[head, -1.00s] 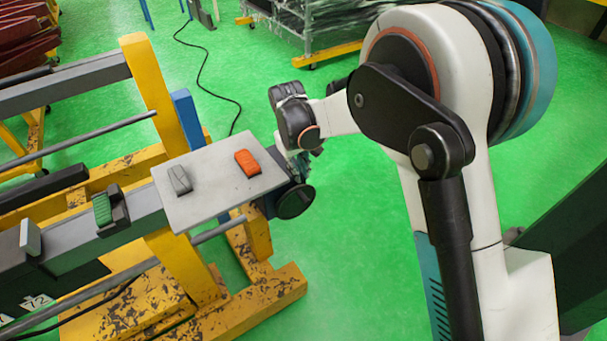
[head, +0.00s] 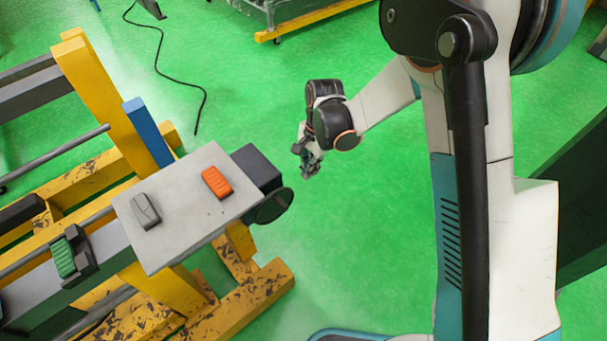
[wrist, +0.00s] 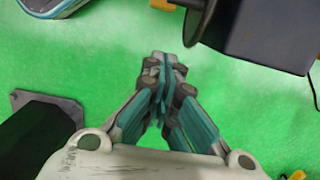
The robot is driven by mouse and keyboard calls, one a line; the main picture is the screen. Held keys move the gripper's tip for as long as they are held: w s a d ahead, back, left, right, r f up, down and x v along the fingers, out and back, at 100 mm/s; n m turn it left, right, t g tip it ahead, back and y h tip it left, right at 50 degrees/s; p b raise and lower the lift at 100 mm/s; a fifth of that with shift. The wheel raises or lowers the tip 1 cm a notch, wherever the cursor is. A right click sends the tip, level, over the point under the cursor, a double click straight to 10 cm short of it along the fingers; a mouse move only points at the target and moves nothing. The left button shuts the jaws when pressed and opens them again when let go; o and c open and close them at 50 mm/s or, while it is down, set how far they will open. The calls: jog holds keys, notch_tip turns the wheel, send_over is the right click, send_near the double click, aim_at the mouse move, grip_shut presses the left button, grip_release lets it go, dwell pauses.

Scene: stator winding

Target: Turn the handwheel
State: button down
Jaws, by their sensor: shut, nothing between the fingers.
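The handwheel (head: 273,206) is a dark round disc on the end of a dark block at the right end of the machine, beside the grey plate. In the wrist view the dark disc (wrist: 198,22) shows nearly edge-on at the top, with its block to the right. My gripper (head: 307,171) hangs above the green floor, up and to the right of the handwheel and apart from it. In the wrist view my gripper (wrist: 164,65) has its teal-sided fingers together and empty, below the disc in the picture.
The grey plate (head: 190,236) carries an orange block (head: 217,183) and a grey block (head: 145,210). A green block (head: 63,257) sits in a dark holder further left. Yellow beams (head: 235,312) stand under the machine. The floor around my gripper is clear.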

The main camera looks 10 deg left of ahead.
jog(key=s+a+f+b, duration=0.3)
jog(key=s+f+b, duration=0.1)
jog(key=f, duration=0.5)
jog(key=shift+a+b, duration=0.25)
jog(key=shift+b, duration=0.15)
jog(key=shift+w, duration=0.15)
